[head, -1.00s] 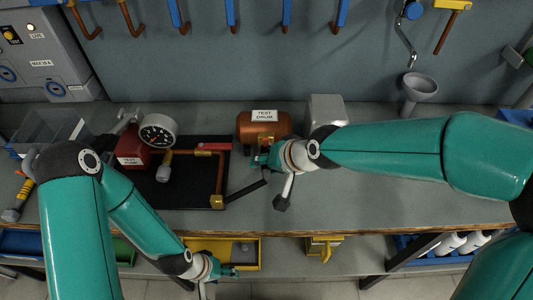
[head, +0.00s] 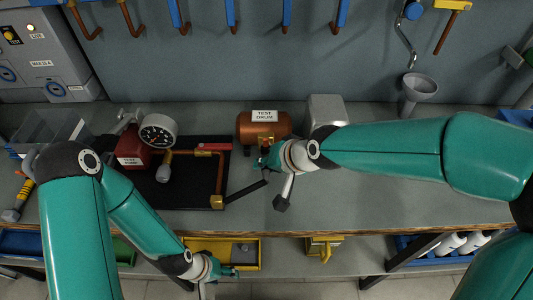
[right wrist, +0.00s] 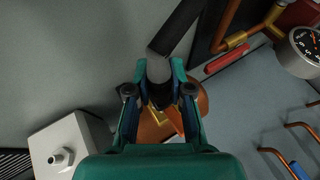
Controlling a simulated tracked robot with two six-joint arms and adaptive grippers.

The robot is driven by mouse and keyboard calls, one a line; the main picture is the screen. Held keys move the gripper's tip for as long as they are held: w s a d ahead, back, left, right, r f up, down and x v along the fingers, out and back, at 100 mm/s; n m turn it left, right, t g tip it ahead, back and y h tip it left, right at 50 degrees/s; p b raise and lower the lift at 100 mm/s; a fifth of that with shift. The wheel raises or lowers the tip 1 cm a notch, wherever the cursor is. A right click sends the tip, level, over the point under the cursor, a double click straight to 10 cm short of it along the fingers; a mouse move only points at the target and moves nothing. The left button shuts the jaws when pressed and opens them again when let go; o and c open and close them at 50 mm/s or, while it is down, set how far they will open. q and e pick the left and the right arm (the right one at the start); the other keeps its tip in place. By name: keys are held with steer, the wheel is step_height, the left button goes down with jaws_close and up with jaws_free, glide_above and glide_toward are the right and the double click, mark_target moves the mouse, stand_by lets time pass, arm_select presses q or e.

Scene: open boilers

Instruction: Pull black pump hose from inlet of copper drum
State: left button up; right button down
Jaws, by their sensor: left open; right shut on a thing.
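The copper drum (head: 250,127), labelled "TEST DRUM", lies on the bench and shows in part behind my gripper in the right wrist view (right wrist: 202,104). The black hose (head: 247,190) runs from the pump's board toward the drum's front; a straight black length shows in the right wrist view (right wrist: 180,28). My right gripper (head: 262,160) is at the drum's front, shut on the dark hose end between its fingers (right wrist: 158,76). The fingers hide the joint, so I cannot tell whether hose and inlet touch. My left gripper (head: 232,271) is open and empty, low before the bench's front edge.
The red test pump (head: 131,151) with its gauge (head: 157,132) and copper pipe (head: 219,172) stands on a black board left of the drum. A grey block (head: 326,108) and a funnel (head: 419,88) stand to the right. The bench's right front is clear.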

steer(key=shift+s, duration=0.8)
stand_by(0.8)
steer(key=shift+s+p, duration=0.3)
steer(key=shift+s, duration=0.45)
steer(key=shift+s+b, duration=0.4)
steer(key=shift+s, duration=0.55)
steer(key=shift+s, duration=0.1)
